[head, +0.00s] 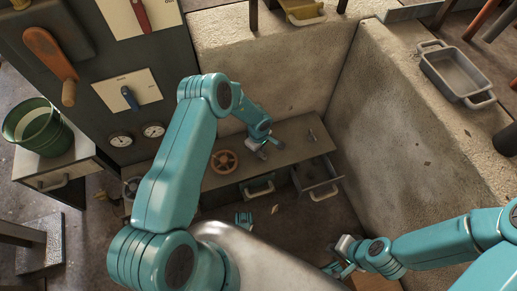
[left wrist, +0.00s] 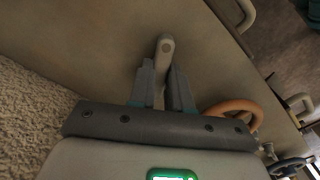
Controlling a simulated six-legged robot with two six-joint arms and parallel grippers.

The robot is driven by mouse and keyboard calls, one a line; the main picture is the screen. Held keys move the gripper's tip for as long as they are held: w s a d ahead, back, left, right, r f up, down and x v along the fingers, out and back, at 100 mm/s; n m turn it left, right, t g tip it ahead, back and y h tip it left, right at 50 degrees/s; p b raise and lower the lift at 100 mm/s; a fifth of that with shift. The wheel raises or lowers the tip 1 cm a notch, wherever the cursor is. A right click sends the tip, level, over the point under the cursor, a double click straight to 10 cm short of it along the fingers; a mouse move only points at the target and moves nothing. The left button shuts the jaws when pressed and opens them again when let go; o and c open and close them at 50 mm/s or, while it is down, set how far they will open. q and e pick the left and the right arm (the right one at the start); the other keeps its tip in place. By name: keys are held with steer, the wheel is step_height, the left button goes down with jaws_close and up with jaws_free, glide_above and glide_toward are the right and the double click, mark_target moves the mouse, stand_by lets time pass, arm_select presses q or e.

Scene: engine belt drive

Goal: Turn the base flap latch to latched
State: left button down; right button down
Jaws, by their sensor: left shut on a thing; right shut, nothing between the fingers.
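In the left wrist view a pale grey lever with a rounded end, which looks like the base flap latch (left wrist: 165,46), stands out from a flat brownish panel. My left gripper (left wrist: 164,82) is shut on it, with one finger on each side. In the head view my left gripper (head: 262,146) is at the low bench panel, right of the orange handwheel, and mostly hides the latch. I cannot read the latch's set position. My right gripper (head: 345,246) is shut and empty, low at the lower right, away from the bench.
The orange handwheel (head: 224,161) sits close left of my left gripper. A small lever (head: 312,135) stands on the bench to the right. An open drawer (head: 318,180) juts from the bench front. Rough stone walls (head: 400,120) close in the back and right.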

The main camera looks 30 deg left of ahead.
arm_select(q)
steer(key=n, duration=1.1)
steer(key=shift+n, duration=0.4)
stand_by(0.4)
steer(key=c, duration=1.1)
jaws_free()
steer(key=shift+o, duration=0.2)
step_height(320, 180, up, 16)
steer(key=p, duration=0.5)
steer(key=shift+r+p, duration=0.2)
steer(key=shift+p, duration=0.2)
